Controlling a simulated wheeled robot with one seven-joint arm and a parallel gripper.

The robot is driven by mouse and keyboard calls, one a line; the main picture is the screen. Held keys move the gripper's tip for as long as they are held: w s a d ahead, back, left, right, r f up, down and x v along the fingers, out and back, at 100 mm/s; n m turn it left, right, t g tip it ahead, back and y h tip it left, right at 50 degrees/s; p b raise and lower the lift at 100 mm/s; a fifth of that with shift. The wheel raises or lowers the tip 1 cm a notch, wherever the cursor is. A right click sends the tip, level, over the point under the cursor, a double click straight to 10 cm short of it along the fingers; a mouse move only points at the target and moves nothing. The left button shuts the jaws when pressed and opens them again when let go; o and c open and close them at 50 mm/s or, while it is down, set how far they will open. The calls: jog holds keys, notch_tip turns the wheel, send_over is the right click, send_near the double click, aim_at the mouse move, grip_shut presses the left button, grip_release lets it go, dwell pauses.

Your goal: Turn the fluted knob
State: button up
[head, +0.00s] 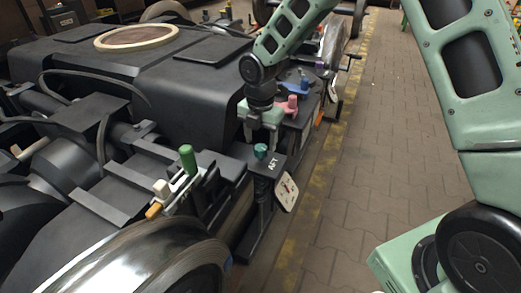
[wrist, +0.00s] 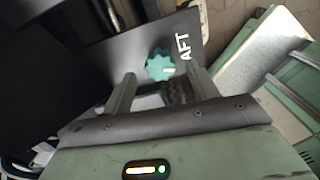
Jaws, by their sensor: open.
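The fluted knob (head: 261,151) is teal and sits on top of a dark post beside the bogie. In the wrist view the same knob (wrist: 159,66) has a scalloped rim and a pale mark on its face, next to white letters reading AFT. My gripper (head: 260,135) is just above the knob in the head view. In the wrist view my gripper (wrist: 163,76) has its two fingers apart, with the knob showing between and just beyond their tips. Nothing is held. I cannot tell whether a finger touches the knob.
Pink (head: 290,106), blue (head: 303,85) and purple (head: 319,66) fittings stand behind my gripper along the bogie side. A green-handled lever (head: 188,160) is at the left. A white dial plate (head: 286,192) hangs beside the post.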

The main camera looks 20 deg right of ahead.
jog(key=shift+f, duration=1.2)
jog(key=c, duration=1)
jog(key=shift+r, duration=0.15)
